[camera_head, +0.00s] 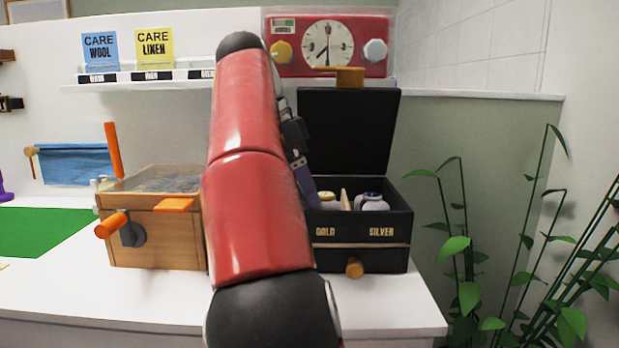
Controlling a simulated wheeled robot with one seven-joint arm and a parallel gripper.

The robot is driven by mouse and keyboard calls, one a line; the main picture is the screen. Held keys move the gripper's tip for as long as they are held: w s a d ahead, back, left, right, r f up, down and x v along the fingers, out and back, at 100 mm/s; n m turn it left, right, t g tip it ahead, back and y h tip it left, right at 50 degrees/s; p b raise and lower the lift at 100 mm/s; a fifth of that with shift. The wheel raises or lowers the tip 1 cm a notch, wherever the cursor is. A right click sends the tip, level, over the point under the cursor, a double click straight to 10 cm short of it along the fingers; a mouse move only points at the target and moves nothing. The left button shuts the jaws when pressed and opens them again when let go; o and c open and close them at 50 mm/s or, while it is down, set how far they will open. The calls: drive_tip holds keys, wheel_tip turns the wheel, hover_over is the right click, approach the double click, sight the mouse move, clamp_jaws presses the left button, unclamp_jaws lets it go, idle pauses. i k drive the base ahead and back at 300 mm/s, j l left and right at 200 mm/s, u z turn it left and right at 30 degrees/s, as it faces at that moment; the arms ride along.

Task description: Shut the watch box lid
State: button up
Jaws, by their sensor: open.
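The black watch box (363,228) stands on the white counter, with GOLD and SILVER on its front and a round wooden knob below. Its black lid (347,130) stands upright and open at the back, with a wooden tab (350,76) on its top edge. Inside, pale watch pieces sit beside a thin divider; the left part is hidden by my arm. My gripper (305,178) is mostly hidden behind my red arm. Its visible dark parts and a bluish finger overlap the left edge of the lid and the box opening; contact cannot be told. The jaws are open.
A wooden box (155,236) with a clear top and orange handles stands left of my arm. A red dial unit (326,42) is on the shelf above the lid. A green mat (42,232) lies far left. Leafy plants (470,245) stand right of the counter.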

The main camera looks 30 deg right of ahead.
sight(350, 126)
drive_tip(key=k+j, duration=0.2)
drive_tip(key=j, duration=0.2)
drive_tip(key=k+j, duration=0.2)
drive_tip(key=j, duration=0.2)
drive_tip(key=k+j, duration=0.2)
drive_tip(key=j, duration=0.2)
